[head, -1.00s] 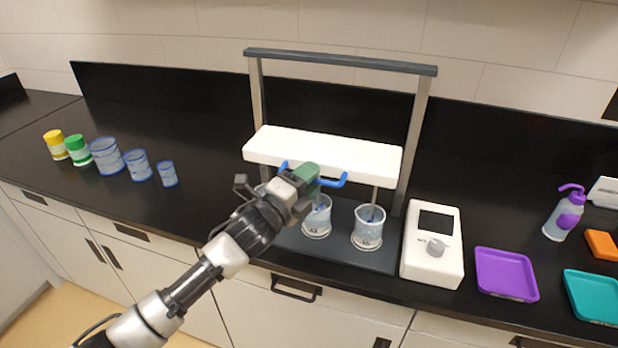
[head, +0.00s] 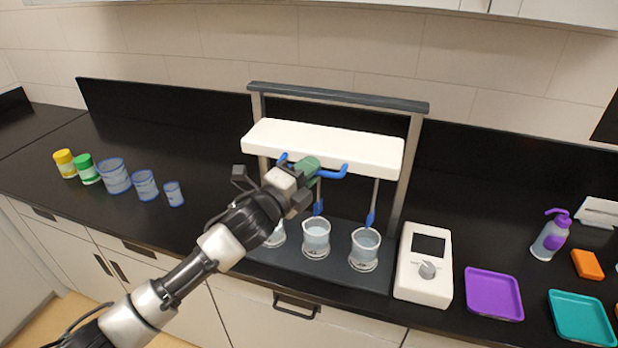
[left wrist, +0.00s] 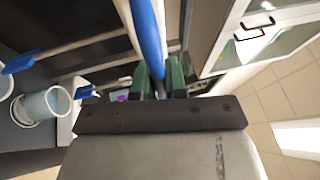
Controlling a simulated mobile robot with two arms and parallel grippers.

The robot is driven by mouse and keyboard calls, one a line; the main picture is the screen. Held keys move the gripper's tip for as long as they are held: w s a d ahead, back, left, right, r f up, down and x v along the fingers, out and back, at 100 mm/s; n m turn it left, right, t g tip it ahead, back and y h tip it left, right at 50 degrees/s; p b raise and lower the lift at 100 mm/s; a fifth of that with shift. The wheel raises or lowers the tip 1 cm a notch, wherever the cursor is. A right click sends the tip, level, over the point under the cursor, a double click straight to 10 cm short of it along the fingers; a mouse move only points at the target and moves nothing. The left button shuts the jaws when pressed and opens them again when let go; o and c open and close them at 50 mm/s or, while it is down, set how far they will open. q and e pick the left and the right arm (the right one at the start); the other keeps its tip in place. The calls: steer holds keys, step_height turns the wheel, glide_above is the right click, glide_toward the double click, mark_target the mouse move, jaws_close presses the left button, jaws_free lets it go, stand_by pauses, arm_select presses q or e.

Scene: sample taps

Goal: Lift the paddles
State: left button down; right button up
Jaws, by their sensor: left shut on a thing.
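The stirrer has a white head bar (head: 330,146) held high between two grey posts, with a blue handle (head: 330,172) along its front. My left gripper (head: 308,165) is shut on this handle; in the left wrist view the blue bar (left wrist: 148,40) runs between the green fingertips (left wrist: 160,82). Two blue paddles, a middle one (head: 319,207) and a right one (head: 371,218), hang on thin shafts at or just above the rims of the middle beaker (head: 316,238) and right beaker (head: 364,250). My arm partly hides the left beaker (head: 276,238) and any paddle there. My right gripper is out of view.
A white control box (head: 424,275) with a knob stands right of the stirrer. Farther right are a purple tray (head: 493,293), a teal tray (head: 582,317) and a wash bottle (head: 550,238). Several beakers and two lidded jars stand at the left.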

arm_select(q)
step_height(320, 180, up, 3)
steer(key=shift+r+p, duration=0.15)
steer(key=shift+p, duration=0.4)
steer(key=shift+r, duration=0.1)
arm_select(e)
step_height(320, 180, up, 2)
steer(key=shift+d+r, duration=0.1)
arm_select(q)
steer(key=c, duration=1.2)
jaws_free()
